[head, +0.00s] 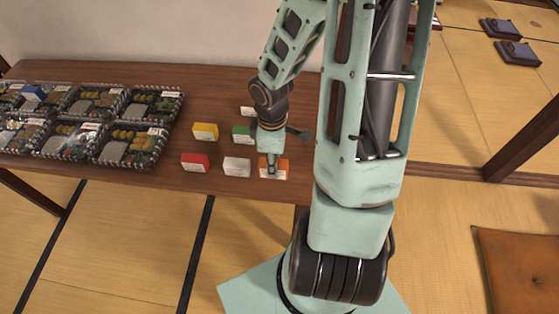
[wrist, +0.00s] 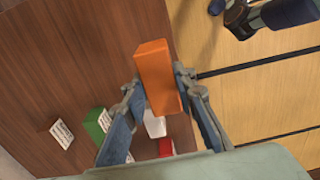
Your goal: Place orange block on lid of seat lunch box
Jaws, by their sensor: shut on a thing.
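The orange block (head: 282,171) is at the front right of the wooden table in the head view, partly hidden by my gripper (head: 271,170). In the wrist view the orange block (wrist: 157,77) stands between the two fingers of my gripper (wrist: 158,80), which are shut on its sides. I cannot tell whether the block is still touching the table. Several lunch boxes with clear lids (head: 130,147) stand at the left of the table; which one is the seat lunch box I cannot tell.
Near the orange block on the table (head: 150,68) are a white block (head: 237,167), a red block (head: 195,162), a yellow block (head: 205,131) and a green block (head: 241,133). A blue block (head: 33,93) lies on a far-left lunch box. A brown cushion (head: 520,262) lies on the floor.

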